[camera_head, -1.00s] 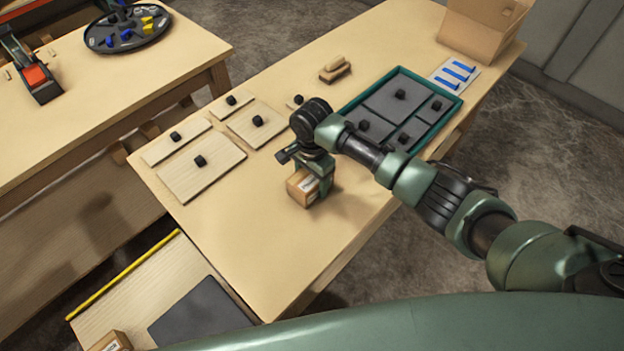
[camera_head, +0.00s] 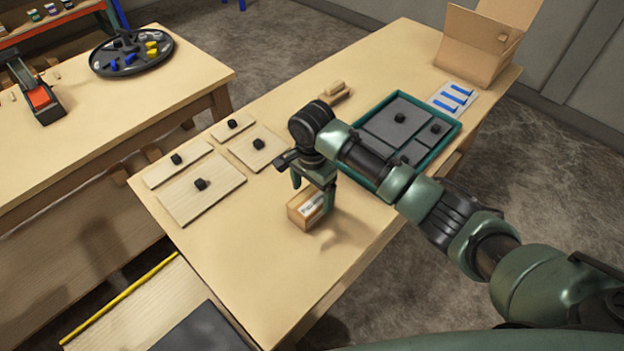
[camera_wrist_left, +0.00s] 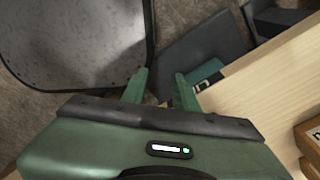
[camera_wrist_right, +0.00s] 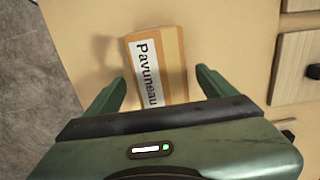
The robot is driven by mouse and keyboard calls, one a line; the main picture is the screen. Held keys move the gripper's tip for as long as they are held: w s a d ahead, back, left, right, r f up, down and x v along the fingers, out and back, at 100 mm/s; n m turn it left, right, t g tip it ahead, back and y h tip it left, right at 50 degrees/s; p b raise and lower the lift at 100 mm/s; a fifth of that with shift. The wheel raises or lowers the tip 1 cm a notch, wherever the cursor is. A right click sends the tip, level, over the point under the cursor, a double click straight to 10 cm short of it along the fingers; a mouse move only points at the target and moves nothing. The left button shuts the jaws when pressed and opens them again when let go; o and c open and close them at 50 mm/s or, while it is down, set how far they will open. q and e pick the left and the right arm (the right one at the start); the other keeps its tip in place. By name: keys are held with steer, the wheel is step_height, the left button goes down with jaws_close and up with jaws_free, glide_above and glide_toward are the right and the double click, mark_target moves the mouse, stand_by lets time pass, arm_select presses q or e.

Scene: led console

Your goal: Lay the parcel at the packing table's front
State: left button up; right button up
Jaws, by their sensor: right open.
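The parcel (camera_head: 303,209) is a small brown box with a white label, lying on the light wooden packing table (camera_head: 250,285) near its front edge. In the right wrist view the parcel (camera_wrist_right: 172,60) shows the label "Pavuneau". My right gripper (camera_head: 311,195) is open over the parcel, its fingers apart on either side, with gaps visible between fingers and box. My left gripper (camera_wrist_left: 161,80) shows only in the left wrist view; its fingers are apart with nothing between them.
Wooden panels with black knobs (camera_head: 202,185) lie left of the parcel. Behind my right arm are a teal-rimmed tray (camera_head: 365,104), a blue-striped card (camera_head: 452,99) and an open carton (camera_head: 470,60). A second table (camera_head: 90,110) stands at the left.

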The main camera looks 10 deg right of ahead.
mark_target(312, 198)
step_height(312, 198, up, 6)
steer(key=shift+r, duration=0.25)
steer(key=shift+s+f, duration=0.1)
stand_by(0.4)
